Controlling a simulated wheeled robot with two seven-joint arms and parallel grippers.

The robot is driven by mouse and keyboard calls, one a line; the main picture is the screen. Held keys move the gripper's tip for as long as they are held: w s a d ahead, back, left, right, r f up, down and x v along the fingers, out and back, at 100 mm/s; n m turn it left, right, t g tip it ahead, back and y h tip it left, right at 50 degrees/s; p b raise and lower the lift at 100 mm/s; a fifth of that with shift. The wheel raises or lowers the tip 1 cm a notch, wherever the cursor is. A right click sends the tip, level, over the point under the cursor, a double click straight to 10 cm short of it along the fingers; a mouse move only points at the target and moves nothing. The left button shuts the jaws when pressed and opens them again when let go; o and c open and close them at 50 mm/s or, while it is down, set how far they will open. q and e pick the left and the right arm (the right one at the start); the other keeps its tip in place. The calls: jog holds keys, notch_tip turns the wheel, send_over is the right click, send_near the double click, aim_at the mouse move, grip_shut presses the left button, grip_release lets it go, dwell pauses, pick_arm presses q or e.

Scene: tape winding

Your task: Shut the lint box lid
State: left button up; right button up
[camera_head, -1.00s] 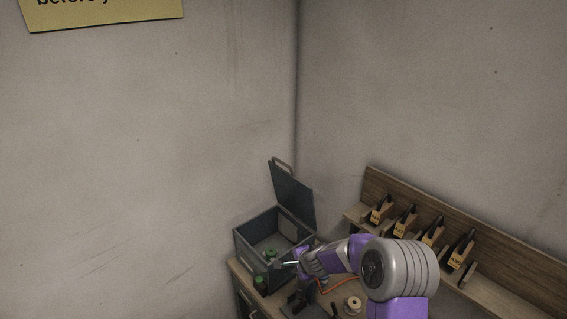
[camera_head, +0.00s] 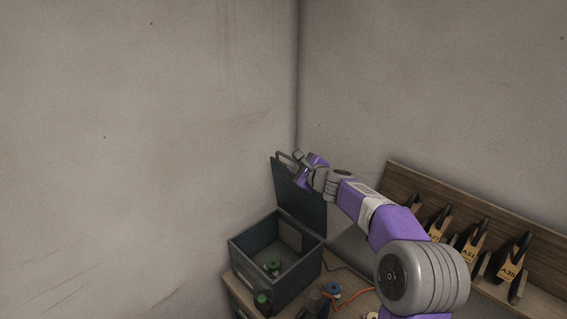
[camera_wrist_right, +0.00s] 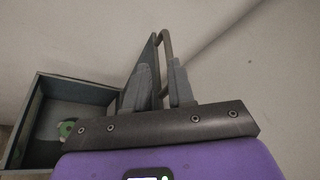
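The dark lint box (camera_head: 291,287) stands on the bench in the corner, and its lid (camera_head: 300,205) stands up open at the back. The lid's handle (camera_head: 279,156) is a bent bar at the top edge. My right gripper (camera_head: 297,156) is up at this handle. In the right wrist view, the two fingers (camera_wrist_right: 162,88) are apart, with the handle (camera_wrist_right: 166,40) showing between them and the lid (camera_wrist_right: 149,52) seen nearly edge-on. Whether a finger touches the handle or lid is unclear. The box (camera_wrist_right: 78,90) shows at the left there. My left gripper is out of view.
A green spool (camera_head: 273,267) lies inside the box. Another green item (camera_head: 263,302) stands in front of it. An orange cord (camera_head: 350,296) and small spools lie right of the box. A wooden rack (camera_head: 470,215) with tagged tools runs along the right wall.

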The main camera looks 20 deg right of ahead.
jog(key=p+x, duration=0.2)
jog(key=x, duration=0.4)
jog(key=shift+w+f, duration=0.3)
jog(key=shift+f, duration=0.05)
grip_shut()
dwell(1.1)
grip_release()
